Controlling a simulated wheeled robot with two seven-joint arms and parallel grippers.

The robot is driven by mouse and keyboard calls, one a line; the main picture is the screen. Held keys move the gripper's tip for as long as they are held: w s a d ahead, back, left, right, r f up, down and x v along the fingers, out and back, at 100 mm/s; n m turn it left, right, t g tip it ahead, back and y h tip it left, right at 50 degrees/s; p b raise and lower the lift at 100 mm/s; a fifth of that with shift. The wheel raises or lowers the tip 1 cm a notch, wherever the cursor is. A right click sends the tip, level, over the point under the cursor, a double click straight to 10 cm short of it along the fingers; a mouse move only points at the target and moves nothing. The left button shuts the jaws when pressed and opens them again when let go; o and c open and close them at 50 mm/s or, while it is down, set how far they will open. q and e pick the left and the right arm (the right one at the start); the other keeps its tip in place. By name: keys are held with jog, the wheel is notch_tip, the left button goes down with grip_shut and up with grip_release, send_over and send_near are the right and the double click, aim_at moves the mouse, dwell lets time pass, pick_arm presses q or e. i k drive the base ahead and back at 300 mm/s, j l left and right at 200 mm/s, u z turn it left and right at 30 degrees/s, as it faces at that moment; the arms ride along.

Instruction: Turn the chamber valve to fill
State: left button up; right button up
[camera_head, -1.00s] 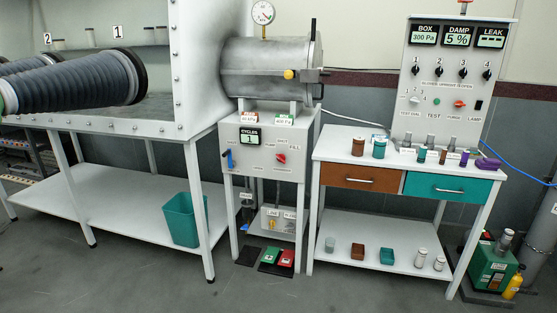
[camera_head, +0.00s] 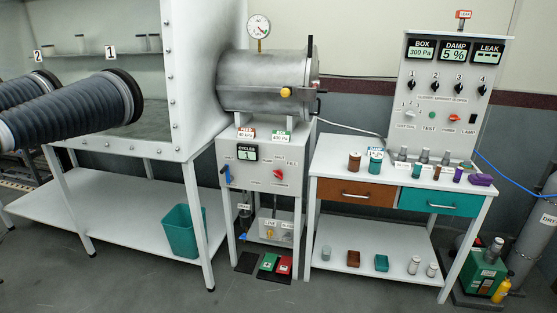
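The steel antechamber cylinder (camera_head: 262,82) sits at the middle, joined to the right side of the glove box. Below it, the white cabinet's front panel (camera_head: 258,172) carries a red knob (camera_head: 278,174) with small labels above it; one at its right seems to read FILL. The red knob's exact pointing is too small to tell. A blue lever (camera_head: 226,172) is on the panel's left, and a small CYCLES display (camera_head: 246,152) reads 1. A round gauge (camera_head: 258,27) stands on top of the cylinder. Neither of my grippers is in view.
Dark ribbed gloves (camera_head: 70,108) stick out of the glove box at left. A teal bin (camera_head: 183,230) stands on its lower shelf. Red and green pedals (camera_head: 284,265) lie on the floor before the cabinet. A table (camera_head: 325,160) with jars and drawers stands right. The foreground floor is clear.

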aim_at(278, 174)
jog(key=i+j+z, duration=0.25)
jog(key=i+j, duration=0.65)
jog(key=i, duration=0.45)
jog(key=i+j+z, duration=0.25)
jog(key=i+j, duration=0.85)
jog(key=i, duration=0.15)
